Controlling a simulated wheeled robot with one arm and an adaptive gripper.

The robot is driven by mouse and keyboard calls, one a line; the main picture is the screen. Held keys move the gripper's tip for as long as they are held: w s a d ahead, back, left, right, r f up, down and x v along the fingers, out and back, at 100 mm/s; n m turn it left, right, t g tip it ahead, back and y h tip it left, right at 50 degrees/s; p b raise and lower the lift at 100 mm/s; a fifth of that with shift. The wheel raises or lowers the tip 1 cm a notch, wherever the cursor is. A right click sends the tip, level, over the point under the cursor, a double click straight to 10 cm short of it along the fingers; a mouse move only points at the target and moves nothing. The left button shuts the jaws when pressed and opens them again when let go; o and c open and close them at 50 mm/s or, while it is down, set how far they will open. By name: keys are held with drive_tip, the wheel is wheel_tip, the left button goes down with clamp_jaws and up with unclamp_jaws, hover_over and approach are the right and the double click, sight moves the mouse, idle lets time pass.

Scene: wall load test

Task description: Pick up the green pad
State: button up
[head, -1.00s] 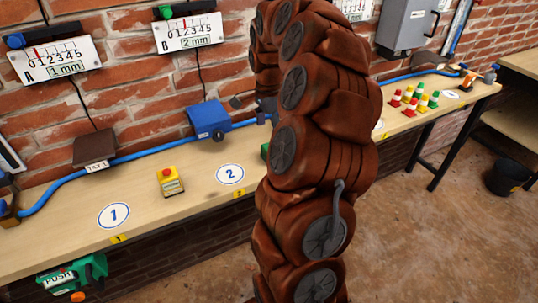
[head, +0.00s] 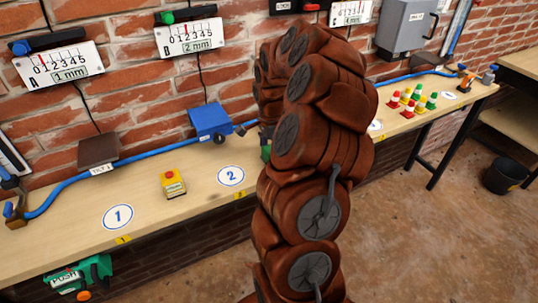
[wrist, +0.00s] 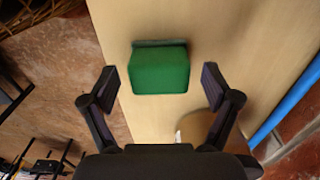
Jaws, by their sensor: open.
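The green pad (wrist: 160,68) is a block with a darker strip along its far edge, over the pale bench top in the wrist view. My gripper (wrist: 160,84) is open in that view, with one finger on each side and a little short of the pad. The pad lies between the lines of the fingers, with gaps on both sides. In the head view only a sliver of green (head: 265,153) shows beside my brown arm, which hides most of the pad and gripper there.
The wooden bench (head: 200,188) runs along the brick wall. A blue hose (wrist: 288,103) runs along the bench.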

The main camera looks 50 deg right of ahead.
drive_tip(key=shift+c, duration=0.3)
drive_tip(key=c, duration=1.3)
drive_tip(key=shift+c, duration=0.2)
drive_tip(key=shift+r, duration=0.1)
drive_tip(key=shift+r+b, duration=0.85)
drive_tip(key=shift+r, duration=0.8)
drive_tip(key=s+r+b, duration=0.1)
drive_tip(key=s+b, duration=0.3)
drive_tip(key=s, duration=1.2)
drive_tip(key=shift+a+r, duration=0.15)
drive_tip(key=shift+r, duration=0.15)
drive_tip(key=shift+a, duration=0.15)
